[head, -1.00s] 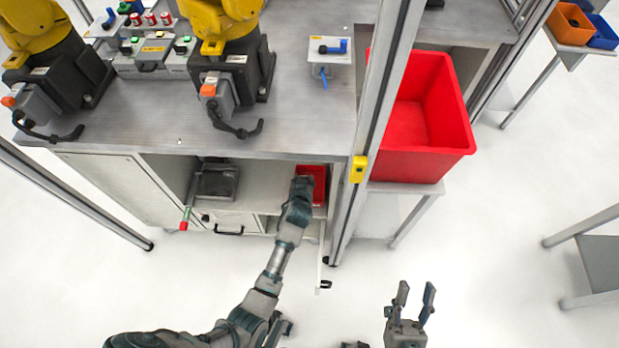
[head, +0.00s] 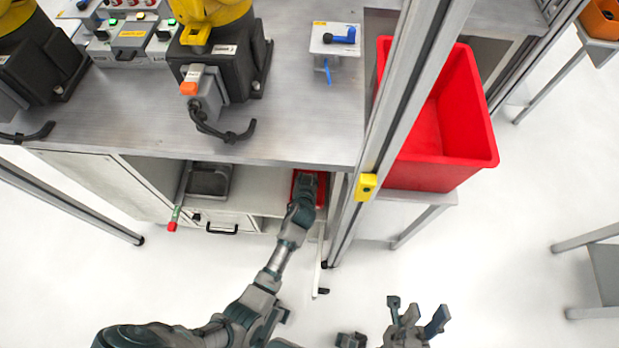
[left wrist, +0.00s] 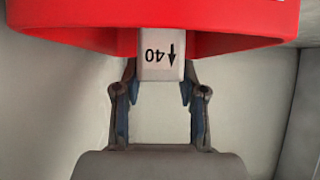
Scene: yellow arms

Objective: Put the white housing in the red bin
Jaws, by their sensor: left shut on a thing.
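My left gripper (head: 307,184) reaches into the open shelf under the work table, in front of a small red bin (head: 322,186). In the left wrist view its fingers (left wrist: 160,98) are shut on a white housing (left wrist: 160,68) marked "40" and an arrow. The housing's far end meets the rim of the red bin (left wrist: 160,14); I cannot tell whether it reaches inside. The housing is hidden in the head view. A large red bin (head: 478,135) stands on a side stand to the right. My right gripper (head: 418,315) is open and empty above the floor.
A grey tray (head: 209,180) sits on the shelf to the left of my left gripper. A metal post (head: 390,120) stands between the shelf and the large bin. Yellow robot arms (head: 217,45) stand on the table top (head: 300,125).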

